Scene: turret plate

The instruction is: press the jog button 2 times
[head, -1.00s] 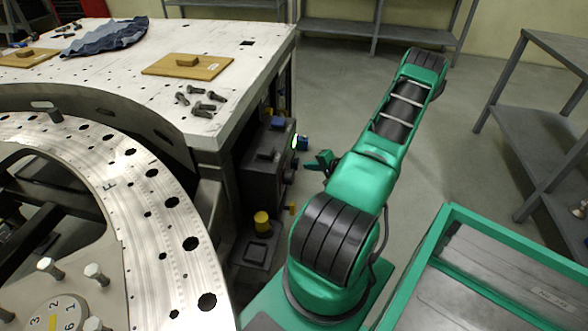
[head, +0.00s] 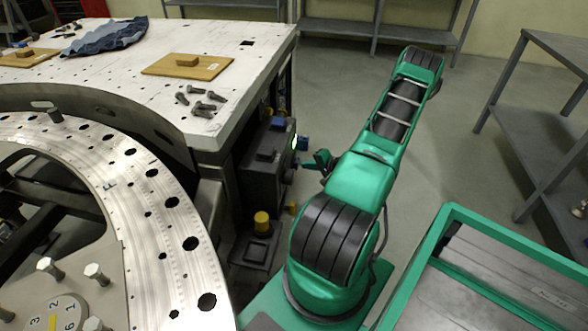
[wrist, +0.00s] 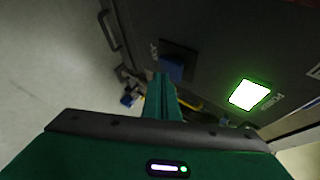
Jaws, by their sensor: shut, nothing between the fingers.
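The dark control box (head: 264,170) stands at the end of the white table. In the wrist view, a blue button (wrist: 174,69) sits on a dark square on the box face, with a small label beside it that seems to read JOG. My gripper (head: 304,163) is shut and empty, just right of the box in the head view. In the wrist view, the shut fingers (wrist: 161,78) overlap the lower left part of the blue button. I cannot tell whether they touch it. A lit green square (wrist: 249,95), labelled POWER, is to the right of the button.
The white table (head: 225,60) bears bolts and wooden boards. The large metal ring (head: 175,215) is at left. A green-framed tray (head: 500,275) is at front right.

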